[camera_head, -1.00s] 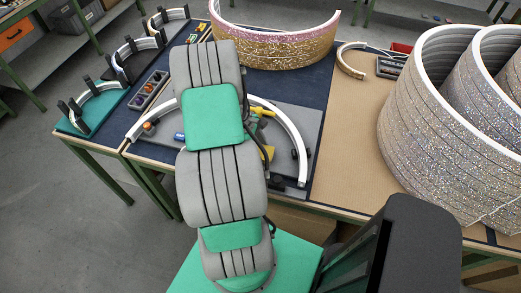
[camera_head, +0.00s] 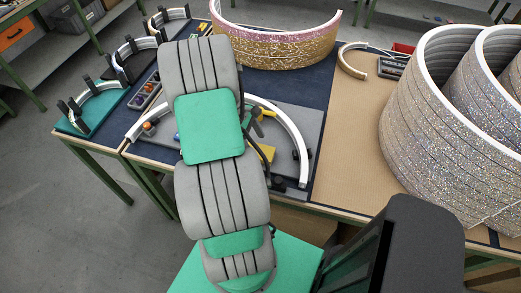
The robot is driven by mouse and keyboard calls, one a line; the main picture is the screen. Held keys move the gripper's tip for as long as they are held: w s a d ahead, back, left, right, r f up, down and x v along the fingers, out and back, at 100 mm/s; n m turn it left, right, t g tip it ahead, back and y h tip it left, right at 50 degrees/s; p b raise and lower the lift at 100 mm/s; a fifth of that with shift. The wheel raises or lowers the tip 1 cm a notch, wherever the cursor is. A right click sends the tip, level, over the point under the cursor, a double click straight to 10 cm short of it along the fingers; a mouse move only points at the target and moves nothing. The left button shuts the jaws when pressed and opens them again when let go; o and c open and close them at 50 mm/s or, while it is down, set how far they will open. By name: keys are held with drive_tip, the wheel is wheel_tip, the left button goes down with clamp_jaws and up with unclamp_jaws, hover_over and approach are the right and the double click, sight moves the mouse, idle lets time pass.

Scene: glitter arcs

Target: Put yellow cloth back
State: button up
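A yellow patch (camera_head: 265,154), which may be the yellow cloth, shows just right of my arm on the grey board (camera_head: 284,124). Most of it is hidden behind the arm, so I cannot tell its shape or whether it is touched. A smaller yellow piece (camera_head: 268,113) shows farther back on the board, also partly covered. My grey and green arm reaches over the table and hides the middle of the board. My gripper is hidden behind the arm, and I cannot see its fingers.
A white arc (camera_head: 291,133) curves around the board. A pink and gold glitter arc (camera_head: 285,50) stands at the back. Large glitter rings (camera_head: 438,130) stand at the right. Several arc stands (camera_head: 95,103) sit at the left. Brown table surface (camera_head: 350,150) is clear.

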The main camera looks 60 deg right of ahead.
drive_tip(key=w+a+r+t+h, duration=0.25)
drive_tip(key=w+a+r, duration=0.55)
drive_tip(key=w+r, duration=0.45)
drive_tip(key=w+a+r+m+t+y, duration=0.1)
drive_tip(key=a+r+t, duration=0.2)
drive_tip(key=a, duration=1.1)
drive_tip(key=w+a+r+t+y, duration=0.1)
drive_tip(key=a+r, duration=0.4)
drive_tip(key=a, duration=1)
drive_tip(key=shift+r+m+t+y, duration=0.15)
drive_tip(key=shift+m+t+y, duration=0.35)
drive_tip(key=shift+t, duration=0.65)
drive_tip(key=shift+d, duration=0.1)
